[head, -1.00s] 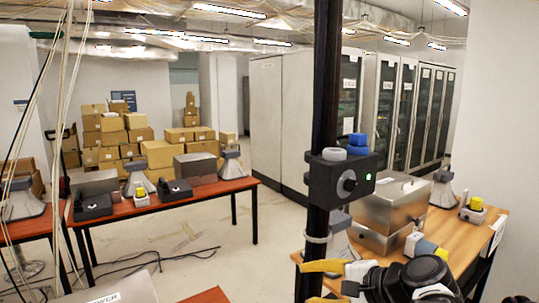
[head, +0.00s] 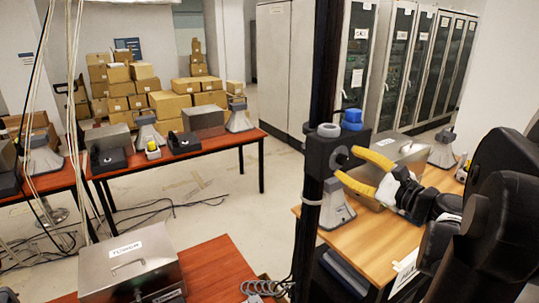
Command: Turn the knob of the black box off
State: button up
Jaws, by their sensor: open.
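The black box (head: 318,152) is fixed to a dark upright pole. Its round grey knob (head: 343,156) is on the side facing my gripper and is partly hidden. My gripper (head: 346,164) has yellow fingers and is open. Its fingertips are at the knob, one above and one below it in the picture. I cannot tell whether they touch it. The knob's setting cannot be read from here. No green light shows on the visible part of the box.
A wooden table (head: 352,238) with a metal case (head: 398,150) stands behind the gripper. A labelled metal box (head: 135,265) is at lower left. Open floor (head: 210,235) lies between the tables.

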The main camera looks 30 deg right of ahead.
jog(key=shift+w+a, duration=0.1)
jog(key=shift+w, duration=0.9)
grip_shut()
jog(key=shift+s, duration=0.1)
